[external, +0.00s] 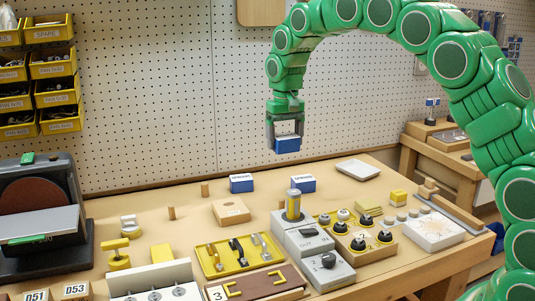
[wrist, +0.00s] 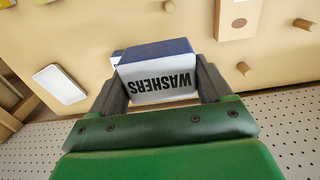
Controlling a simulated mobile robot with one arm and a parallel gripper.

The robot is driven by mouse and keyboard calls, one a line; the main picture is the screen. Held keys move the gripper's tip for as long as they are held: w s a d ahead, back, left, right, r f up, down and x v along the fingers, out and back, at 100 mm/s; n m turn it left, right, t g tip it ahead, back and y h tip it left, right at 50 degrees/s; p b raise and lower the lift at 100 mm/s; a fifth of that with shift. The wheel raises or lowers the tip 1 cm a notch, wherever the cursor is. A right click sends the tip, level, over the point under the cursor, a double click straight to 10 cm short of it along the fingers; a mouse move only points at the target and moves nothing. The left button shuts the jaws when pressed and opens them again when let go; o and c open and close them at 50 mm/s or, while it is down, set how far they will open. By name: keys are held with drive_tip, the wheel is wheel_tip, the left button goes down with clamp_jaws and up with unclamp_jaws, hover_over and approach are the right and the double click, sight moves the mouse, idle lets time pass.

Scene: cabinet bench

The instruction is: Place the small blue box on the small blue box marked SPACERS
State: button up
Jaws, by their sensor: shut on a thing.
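My gripper (external: 286,137) is shut on a small blue box (external: 288,146) with a white label, held high above the back of the bench. In the wrist view the held box (wrist: 158,80) reads WASHERS, upside down, between the two fingers. Two similar blue boxes with white labels stand below on the bench: a left one (external: 241,184) and a right one (external: 302,184). Their lettering is too small to read surely, so I cannot tell which is marked SPACERS. In the wrist view a sliver of another box (wrist: 116,56) shows behind the held one; the rest is hidden.
A white tray (external: 357,169) lies right of the boxes. A wooden block with a hole (external: 231,211) and wooden pegs (external: 205,189) stand to the left. A grey fixture with a yellow cylinder (external: 294,205) stands in front. The pegboard wall (external: 150,90) rises close behind.

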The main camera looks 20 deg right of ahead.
drive_tip(key=shift+w+a+r, duration=0.1)
drive_tip(key=shift+w+a, duration=0.15)
drive_tip(key=shift+a, duration=0.3)
drive_tip(key=shift+w+a, duration=0.25)
drive_tip(key=shift+a, duration=0.25)
drive_tip(key=shift+w+a+f, duration=1.15)
drive_tip(key=shift+w+f, duration=0.85)
drive_tip(key=shift+w, duration=2.3)
hover_over(250, 175)
drive_tip(key=shift+s+f, duration=0.2)
drive_tip(key=shift+f, duration=2.45)
drive_tip(key=shift+w, duration=0.1)
drive_tip(key=shift+w+f, duration=0.2)
drive_tip(key=shift+f, duration=1.6)
drive_tip(key=o, duration=1)
drive_tip(key=shift+f, duration=0.1)
drive_tip(key=shift+o, duration=0.2)
